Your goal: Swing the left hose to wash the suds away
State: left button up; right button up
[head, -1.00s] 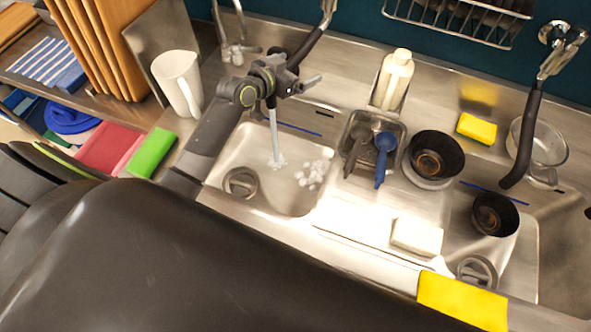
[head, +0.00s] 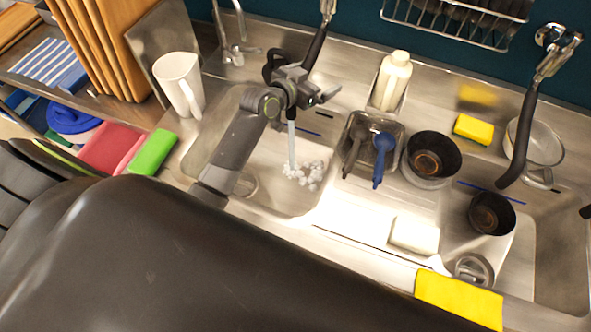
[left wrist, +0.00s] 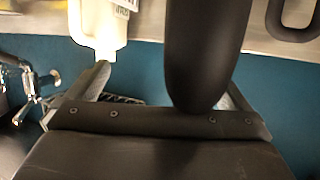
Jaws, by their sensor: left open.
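The left hose (head: 315,48) is a black spout that hangs from the tap at the back of the left sink (head: 262,182). A stream of water (head: 291,148) falls from its end area into the sink. White suds (head: 304,173) lie on the sink floor just right of where the water lands. My left gripper (head: 312,88) is open at the hose's lower end and partly hides it. In the left wrist view, the dark hose (left wrist: 205,50) stands between the spread fingers of the gripper (left wrist: 165,92). Whether a finger touches it, I cannot tell. My right gripper is not in view.
A dispenser bottle (head: 391,80) and a tray (head: 370,140) with scoops stand right of the left sink. Black bowls (head: 433,150), a white block (head: 414,235) and a second hose (head: 520,140) are further right. A white pitcher (head: 180,85) and green sponge (head: 152,151) are at left.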

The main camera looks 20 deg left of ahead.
pick_arm(q)
jog(key=shift+d, duration=2.15)
jog(key=p+v, duration=0.4)
jog(key=v, duration=0.4)
jog(key=shift+a+r+p, duration=0.2)
jog(key=shift+a+p, duration=0.05)
jog(key=shift+p, duration=0.1)
